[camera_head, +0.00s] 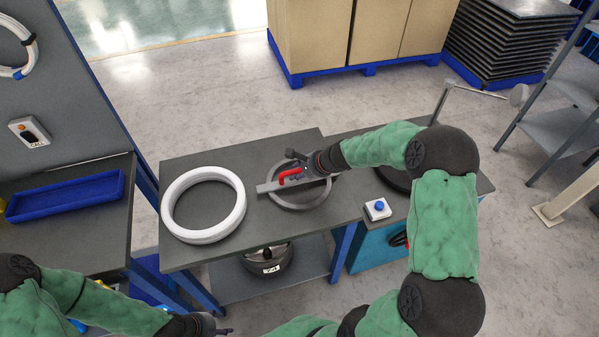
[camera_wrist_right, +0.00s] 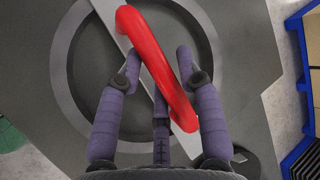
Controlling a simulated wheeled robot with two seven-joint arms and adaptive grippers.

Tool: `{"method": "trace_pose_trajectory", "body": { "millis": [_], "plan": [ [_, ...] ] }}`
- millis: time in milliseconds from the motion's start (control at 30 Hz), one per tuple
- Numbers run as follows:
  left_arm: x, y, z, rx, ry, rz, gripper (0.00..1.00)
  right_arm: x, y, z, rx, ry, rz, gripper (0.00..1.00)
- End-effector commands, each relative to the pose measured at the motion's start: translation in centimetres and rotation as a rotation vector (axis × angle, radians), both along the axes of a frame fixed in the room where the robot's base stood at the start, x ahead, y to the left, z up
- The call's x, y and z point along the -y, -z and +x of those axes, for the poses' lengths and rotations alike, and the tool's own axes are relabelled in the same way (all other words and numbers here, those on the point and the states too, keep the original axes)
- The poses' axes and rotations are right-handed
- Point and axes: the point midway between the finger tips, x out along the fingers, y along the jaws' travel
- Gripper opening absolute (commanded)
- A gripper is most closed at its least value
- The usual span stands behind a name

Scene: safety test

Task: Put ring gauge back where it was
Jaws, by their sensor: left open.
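A white ring (camera_head: 167,209) lies flat on the left part of the dark table. A grey ring (camera_head: 273,195) lies further right on it. A flat grey bar with a red handle (camera_head: 290,176) reaches across the grey ring; I cannot tell whether it touches it. My right gripper (camera_head: 308,171) is at the red handle. In the right wrist view its fingers (camera_wrist_right: 159,63) stand on either side of the handle (camera_wrist_right: 160,70), very close to it; whether they press on it is unclear. My left gripper (camera_head: 224,331) is low at the bottom edge, open, away from both rings.
A white box with a blue button (camera_head: 378,208) stands right of the grey ring. A dark round pot (camera_head: 267,262) sits on the lower shelf. A blue tray (camera_head: 66,195) is on the left bench. Bare table (camera_head: 255,150) lies behind the rings.

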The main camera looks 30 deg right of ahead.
Motion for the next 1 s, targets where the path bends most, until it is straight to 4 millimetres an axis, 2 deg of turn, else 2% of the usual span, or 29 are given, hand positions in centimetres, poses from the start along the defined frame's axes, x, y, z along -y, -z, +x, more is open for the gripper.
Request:
{"method": "trace_pose_trajectory", "body": {
  "millis": [333, 467, 800, 1000],
  "plan": [
    [0.0, -0.1, 0.0, 0.000, 0.000, 0.000, 0.53, 0.0, -0.1, 0.0, 0.001, 0.000, 0.000, 0.49],
    [0.0, -0.5, 0.0, 0.000, 0.000, 0.000, 0.53, 0.3, -0.9, -0.3, 0.003, 0.002, -0.001, 0.49],
    [0.0, -3.2, 0.0, 0.000, 0.000, 0.000, 0.53, 1.9, -5.9, -4.0, 0.002, 0.003, -0.002, 0.49],
    [0.0, -4.3, 0.0, 0.000, 0.000, 0.000, 0.53, 2.7, -8.3, -5.9, 0.001, 0.002, 0.000, 0.49]
  ]
}}
